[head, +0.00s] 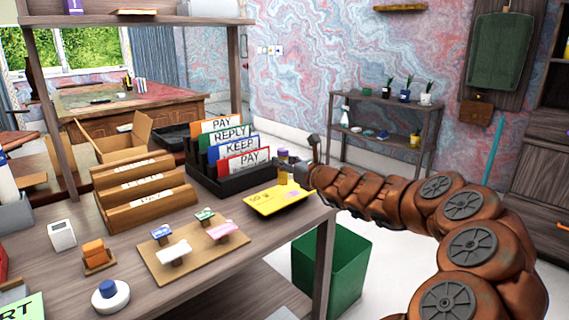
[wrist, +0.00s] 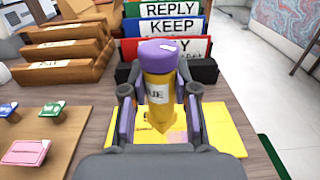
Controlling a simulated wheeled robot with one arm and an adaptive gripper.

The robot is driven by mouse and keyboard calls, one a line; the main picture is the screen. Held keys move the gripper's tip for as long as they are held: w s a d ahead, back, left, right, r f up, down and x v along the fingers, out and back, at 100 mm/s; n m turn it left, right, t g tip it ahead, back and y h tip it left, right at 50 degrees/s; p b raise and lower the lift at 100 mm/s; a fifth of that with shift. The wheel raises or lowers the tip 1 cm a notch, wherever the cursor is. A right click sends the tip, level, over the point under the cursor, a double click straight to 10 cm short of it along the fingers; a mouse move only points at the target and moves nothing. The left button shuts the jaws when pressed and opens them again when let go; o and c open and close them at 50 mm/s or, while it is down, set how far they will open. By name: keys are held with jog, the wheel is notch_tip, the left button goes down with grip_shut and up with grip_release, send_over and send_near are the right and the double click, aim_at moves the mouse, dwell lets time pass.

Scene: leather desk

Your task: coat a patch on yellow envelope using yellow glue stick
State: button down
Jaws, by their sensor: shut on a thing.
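The yellow envelope (head: 278,199) lies flat near the right edge of the desk, in front of the black file sorter. In the wrist view the envelope (wrist: 228,135) shows below and around my gripper. The yellow glue stick (wrist: 160,90), with a purple top end and a partly readable label, stands upright between my gripper's fingers. My gripper (wrist: 158,112) is shut on it, over the envelope. In the head view the glue stick (head: 283,169) is partly hidden by my gripper (head: 287,165).
A black sorter (head: 228,181) with labelled folders stands behind the envelope. A wooden sorter (head: 146,196) is to its left. A wooden board (head: 192,254) with several small stamps lies front left. A green bin (head: 333,262) stands beyond the desk's right edge.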

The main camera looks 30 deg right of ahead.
aim_at(286, 151)
jog(key=shift+r+p, duration=1.3)
jog(key=shift+r, duration=0.45)
jog(key=shift+f, duration=0.1)
